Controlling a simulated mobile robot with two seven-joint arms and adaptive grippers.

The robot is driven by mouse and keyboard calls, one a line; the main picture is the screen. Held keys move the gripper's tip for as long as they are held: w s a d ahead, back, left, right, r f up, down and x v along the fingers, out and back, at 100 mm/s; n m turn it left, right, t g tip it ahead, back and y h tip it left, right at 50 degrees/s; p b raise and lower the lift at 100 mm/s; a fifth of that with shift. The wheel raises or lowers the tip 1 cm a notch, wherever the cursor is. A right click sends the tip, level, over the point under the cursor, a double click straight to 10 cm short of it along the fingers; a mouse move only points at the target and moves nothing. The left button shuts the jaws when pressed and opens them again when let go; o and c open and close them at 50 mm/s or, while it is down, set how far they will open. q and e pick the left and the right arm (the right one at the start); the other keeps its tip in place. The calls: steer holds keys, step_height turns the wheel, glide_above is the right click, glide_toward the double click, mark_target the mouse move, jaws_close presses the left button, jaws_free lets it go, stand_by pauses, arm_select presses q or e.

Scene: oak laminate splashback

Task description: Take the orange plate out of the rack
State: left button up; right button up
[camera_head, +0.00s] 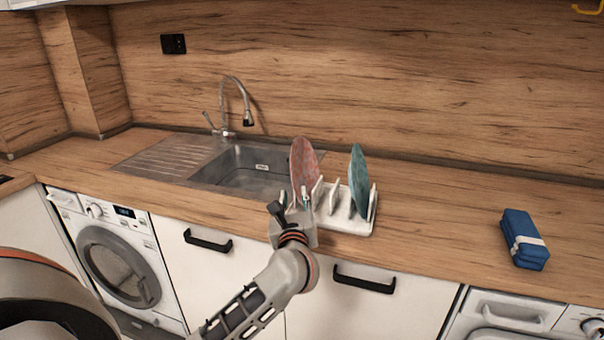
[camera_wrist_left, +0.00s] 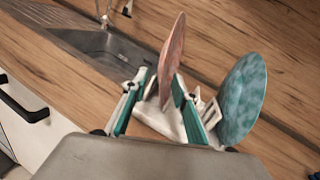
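The orange plate (camera_head: 303,160) stands on edge at the left end of the white rack (camera_head: 352,224). A teal plate (camera_head: 358,180) stands on edge near the rack's right end. My left gripper (camera_head: 294,198) is at the rack's front left, low at the orange plate. In the left wrist view its green-padded fingers (camera_wrist_left: 158,82) are spread, one on each side of the orange plate (camera_wrist_left: 171,62), with gaps showing. The teal plate (camera_wrist_left: 243,98) is right of the fingers there. The orange plate's lower edge is partly hidden by the gripper. My right gripper is not in view.
A steel sink (camera_head: 245,168) with a tap (camera_head: 240,100) lies behind and left of the rack. A blue and white packet (camera_head: 523,240) lies on the counter at right. The counter between rack and packet is clear. The wooden splashback (camera_head: 400,75) runs behind.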

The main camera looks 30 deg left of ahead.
mark_target(295, 182)
arm_select(q)
steer(key=x, duration=0.6)
steer(key=shift+w+a, duration=0.1)
steer(key=shift+w, duration=0.3)
steer(key=shift+c, duration=0.3)
jaws_close()
